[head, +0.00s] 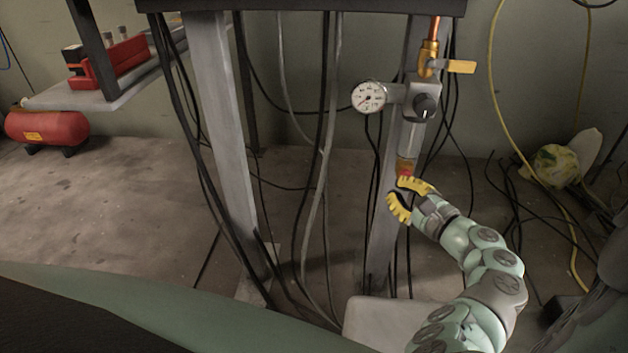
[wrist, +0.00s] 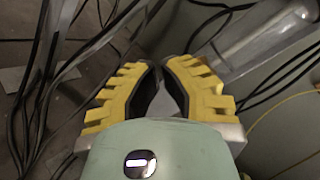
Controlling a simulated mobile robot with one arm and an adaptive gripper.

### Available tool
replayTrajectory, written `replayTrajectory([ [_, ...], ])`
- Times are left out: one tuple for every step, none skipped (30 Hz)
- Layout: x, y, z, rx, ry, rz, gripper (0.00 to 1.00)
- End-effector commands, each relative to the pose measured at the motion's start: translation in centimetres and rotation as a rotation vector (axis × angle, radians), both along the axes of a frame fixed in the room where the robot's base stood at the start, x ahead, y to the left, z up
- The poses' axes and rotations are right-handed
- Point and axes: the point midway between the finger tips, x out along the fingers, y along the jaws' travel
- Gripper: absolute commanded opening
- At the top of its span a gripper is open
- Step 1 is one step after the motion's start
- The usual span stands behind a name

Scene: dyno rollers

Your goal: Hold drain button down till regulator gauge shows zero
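The regulator (head: 425,88) hangs on a grey post with a dark knob on its front. Its round white gauge (head: 369,97) sticks out to the left; the needle reading is too small to tell. A clear bowl (head: 411,140) hangs below the regulator and shows in the wrist view (wrist: 258,38). The red drain button (head: 404,176) shows at the bowl's lower end, partly covered by my gripper (head: 393,189). My yellow fingers are partly open and empty, with a narrow gap between the tips. The upper finger overlaps the button; I cannot tell whether it touches.
A yellow-handled valve (head: 459,66) sits above the regulator. Black and grey cables hang beside the posts and trail on the floor. A red tank (head: 47,128) and a shelf (head: 90,93) stand at left. A yellow hose (head: 497,85) runs down at right.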

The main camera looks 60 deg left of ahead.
Motion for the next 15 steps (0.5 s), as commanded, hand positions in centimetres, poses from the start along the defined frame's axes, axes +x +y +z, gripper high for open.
replayTrajectory([
  [0.01,-0.01,0.0,0.0,0.0,0.0,0.0],
  [0.01,-0.01,0.0,0.0,0.0,0.0,0.0],
  [0.01,-0.01,0.0,0.0,0.0,0.0,0.0],
  [0.01,-0.01,0.0,0.0,0.0,0.0,0.0],
  [0.01,-0.01,0.0,0.0,0.0,0.0,0.0],
  [0.01,-0.01,0.0,0.0,0.0,0.0,0.0],
  [0.01,-0.01,0.0,0.0,0.0,0.0,0.0],
  [0.01,-0.01,0.0,0.0,0.0,0.0,0.0],
  [0.01,-0.01,0.0,0.0,0.0,0.0,0.0],
  [0.04,0.01,0.01,0.0,0.0,0.0,0.0],
  [0.06,0.03,0.01,0.0,0.0,0.0,0.0],
  [0.12,0.08,0.02,0.001,0.0,-0.001,0.0],
  [0.18,0.14,0.04,0.001,0.0,-0.001,0.0],
  [0.24,0.22,0.04,0.001,0.001,-0.001,0.0],
  [0.32,0.33,0.04,0.0,0.001,0.0,0.0],
])
